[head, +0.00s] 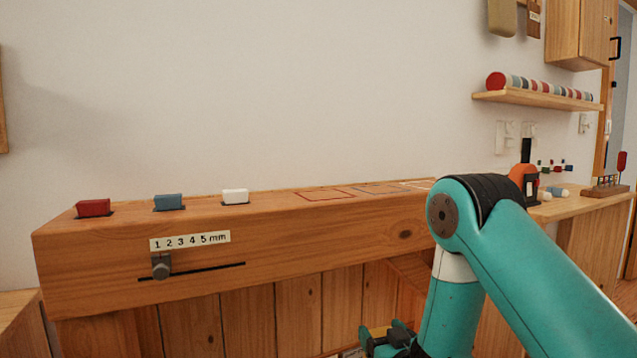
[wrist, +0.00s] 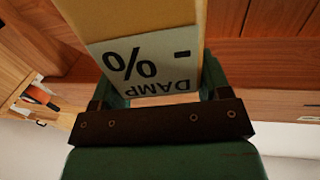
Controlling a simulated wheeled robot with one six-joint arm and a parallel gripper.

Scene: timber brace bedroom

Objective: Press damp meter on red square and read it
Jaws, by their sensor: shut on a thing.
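My gripper (head: 392,340) is low at the bottom of the head view, in front of the timber beam and below its top. It is shut on the damp meter, whose yellow body (head: 378,332) just shows there. In the wrist view the damp meter (wrist: 150,62) sits between the fingers. Its pale label reads upside down "DAMP" and "- %", with no number. The red square (head: 325,195) is a thin outline on the beam's top, up and left of my gripper. The meter is apart from it.
The beam (head: 300,235) carries red (head: 94,208), blue (head: 168,202) and white (head: 235,196) blocks on its left. A slider (head: 161,266) sits under a "1 2 3 4 5 mm" scale. A blue outline (head: 380,189) lies right of the red one. A shelf (head: 540,100) hangs at upper right.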

